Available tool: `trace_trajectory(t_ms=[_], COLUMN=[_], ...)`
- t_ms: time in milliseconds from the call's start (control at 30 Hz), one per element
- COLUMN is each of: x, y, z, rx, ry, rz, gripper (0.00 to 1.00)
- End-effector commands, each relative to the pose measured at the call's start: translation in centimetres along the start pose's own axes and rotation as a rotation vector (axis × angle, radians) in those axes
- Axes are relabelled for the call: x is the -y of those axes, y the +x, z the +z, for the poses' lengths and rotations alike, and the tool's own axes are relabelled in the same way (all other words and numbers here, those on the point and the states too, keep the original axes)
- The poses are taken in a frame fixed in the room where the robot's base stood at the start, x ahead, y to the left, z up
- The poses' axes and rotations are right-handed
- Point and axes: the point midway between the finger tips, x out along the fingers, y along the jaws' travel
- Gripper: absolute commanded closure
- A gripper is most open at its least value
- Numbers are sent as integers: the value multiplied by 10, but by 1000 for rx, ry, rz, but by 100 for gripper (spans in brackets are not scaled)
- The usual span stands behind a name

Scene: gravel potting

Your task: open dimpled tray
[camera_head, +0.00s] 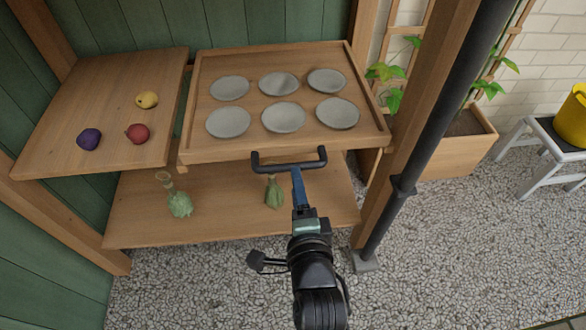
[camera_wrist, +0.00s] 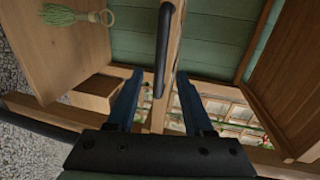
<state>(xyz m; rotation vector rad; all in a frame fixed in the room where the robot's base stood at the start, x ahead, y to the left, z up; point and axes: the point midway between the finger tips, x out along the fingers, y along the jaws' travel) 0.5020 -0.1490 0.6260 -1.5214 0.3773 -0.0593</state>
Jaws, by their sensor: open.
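The dimpled tray (camera_head: 190,110) is a wooden tray with several round grey dimples, on the upper level in the head view. A black bar handle (camera_head: 265,166) is on its front edge; it shows in the wrist view as a dark bar (camera_wrist: 163,45). My gripper (camera_head: 297,172) is at the middle of the handle in the head view. In the wrist view my open gripper (camera_wrist: 160,76) has its two blue fingers on either side of the bar, with gaps on both sides. I cannot tell how deep the bar lies between them.
A wooden shelf (camera_head: 95,70) to the left holds a yellow, a red and a purple fruit-like object. The lower shelf (camera_head: 230,225) holds two green bundles (camera_head: 179,203). A wooden post (camera_head: 425,100) and a dark pole (camera_head: 425,130) stand right. Gravel floor is open in front.

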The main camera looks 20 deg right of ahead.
Motion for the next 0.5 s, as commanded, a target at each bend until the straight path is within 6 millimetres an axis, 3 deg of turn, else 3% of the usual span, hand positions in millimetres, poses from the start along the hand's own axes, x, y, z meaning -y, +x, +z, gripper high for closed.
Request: trace_trajectory(t_ms=[200,500], x=[-2,0], y=[38,63], z=[0,0], rx=[1,1], ry=[-2,-2], rz=[-2,0], gripper=[48,48])
